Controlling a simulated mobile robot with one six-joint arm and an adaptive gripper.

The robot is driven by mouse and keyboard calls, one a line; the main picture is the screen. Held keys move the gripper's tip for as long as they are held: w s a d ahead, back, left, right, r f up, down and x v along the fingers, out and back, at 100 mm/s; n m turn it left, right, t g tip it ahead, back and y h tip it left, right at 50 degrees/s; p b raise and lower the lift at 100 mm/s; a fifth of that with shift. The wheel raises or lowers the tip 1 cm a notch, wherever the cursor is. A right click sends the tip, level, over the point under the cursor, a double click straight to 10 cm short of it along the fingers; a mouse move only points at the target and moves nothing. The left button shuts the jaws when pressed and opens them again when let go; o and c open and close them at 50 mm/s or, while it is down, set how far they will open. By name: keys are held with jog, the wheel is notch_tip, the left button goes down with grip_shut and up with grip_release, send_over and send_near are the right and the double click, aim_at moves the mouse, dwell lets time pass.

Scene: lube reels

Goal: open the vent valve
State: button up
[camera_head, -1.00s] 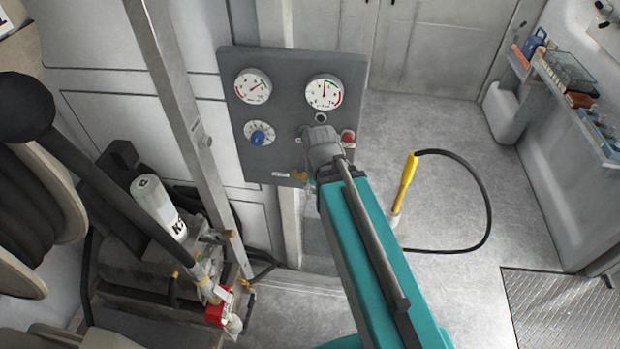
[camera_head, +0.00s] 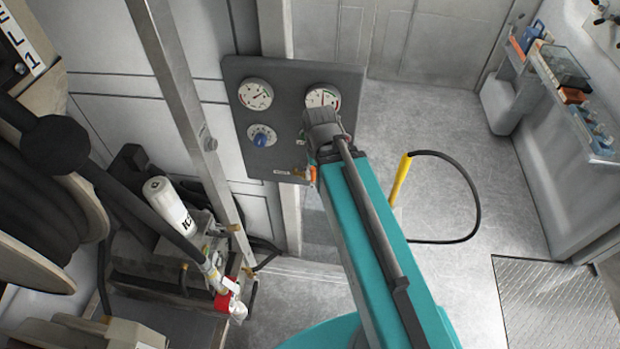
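The grey gauge panel (camera_head: 238,98) hangs on the wall post with two round dials, a blue knob (camera_head: 261,139) on a white scale and a small label. A small brass fitting (camera_head: 300,172) shows at its lower right edge, partly covered by my arm; I cannot tell whether this is the vent valve or how it is set. My gripper (camera_head: 322,130) is at the end of my teal arm, in front of the panel's right part and just below the right dial. Its fingers are hidden, so I cannot see whether it touches anything.
A large hose reel (camera_head: 40,225) and a white bottle (camera_head: 168,205) on a machine stand at the left. A slanted metal post (camera_head: 180,90) rises left of the panel. A yellow handle (camera_head: 401,178) with a black hose stands right of my arm. Open floor lies beyond.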

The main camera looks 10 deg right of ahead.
notch_tip(320, 180, down, 4)
jog(key=b, duration=0.3)
jog(key=shift+r+b, duration=0.2)
jog(key=shift+b, duration=0.1)
jog(key=shift+c, duration=0.5)
